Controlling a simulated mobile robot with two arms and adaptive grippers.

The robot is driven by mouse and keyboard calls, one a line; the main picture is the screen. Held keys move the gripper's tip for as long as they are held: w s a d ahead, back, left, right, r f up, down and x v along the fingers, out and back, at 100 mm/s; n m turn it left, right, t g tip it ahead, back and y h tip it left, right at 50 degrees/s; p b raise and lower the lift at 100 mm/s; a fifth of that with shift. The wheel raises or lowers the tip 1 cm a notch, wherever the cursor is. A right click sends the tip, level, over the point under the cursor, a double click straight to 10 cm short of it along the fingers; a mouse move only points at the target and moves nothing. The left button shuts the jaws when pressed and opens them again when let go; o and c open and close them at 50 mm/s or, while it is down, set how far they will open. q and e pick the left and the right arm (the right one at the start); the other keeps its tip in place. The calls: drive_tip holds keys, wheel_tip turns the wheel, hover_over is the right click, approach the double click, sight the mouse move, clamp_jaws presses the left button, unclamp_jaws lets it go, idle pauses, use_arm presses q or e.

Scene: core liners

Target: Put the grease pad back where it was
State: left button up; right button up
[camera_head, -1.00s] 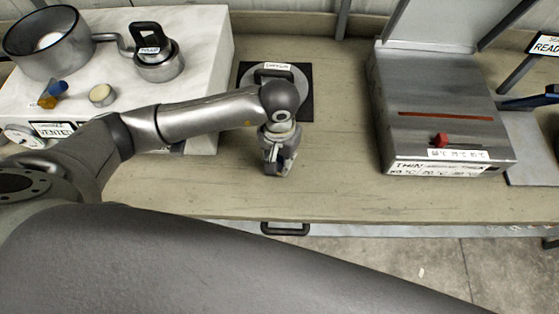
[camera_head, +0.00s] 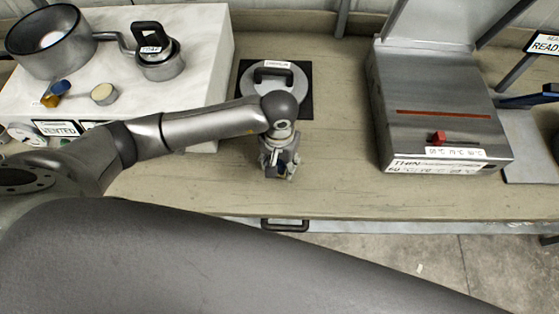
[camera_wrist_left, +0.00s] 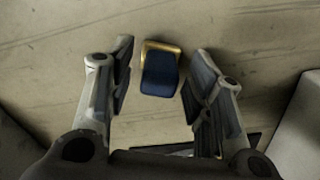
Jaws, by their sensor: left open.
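A small blue pad with a brass-coloured edge (camera_wrist_left: 160,72), which looks like the grease pad, shows in the left wrist view. It appears to lie on the wooden bench (camera_head: 200,192), between and just beyond my fingertips. My left gripper (camera_head: 278,174) points down over the bench, in front of the round lidded plate. In the left wrist view my left gripper (camera_wrist_left: 158,88) is open, with a finger on each side of the pad and visible gaps. In the head view the gripper largely hides the pad. My right gripper is not in view.
A grey disc with a black handle (camera_head: 273,84) sits on a black mat (camera_head: 304,108) behind the gripper. A white block (camera_head: 205,60) with pots and a blue-and-brass piece (camera_head: 57,92) stands left. A metal box (camera_head: 440,100) stands right. Bench between is clear.

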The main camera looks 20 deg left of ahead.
sight(279, 162)
use_arm(q)
drive_tip(key=shift+r+p, duration=0.25)
drive_tip(key=shift+p, duration=0.05)
wheel_tip(279, 162, up, 12)
drive_tip(key=b, duration=0.4)
drive_tip(key=shift+f, duration=0.1)
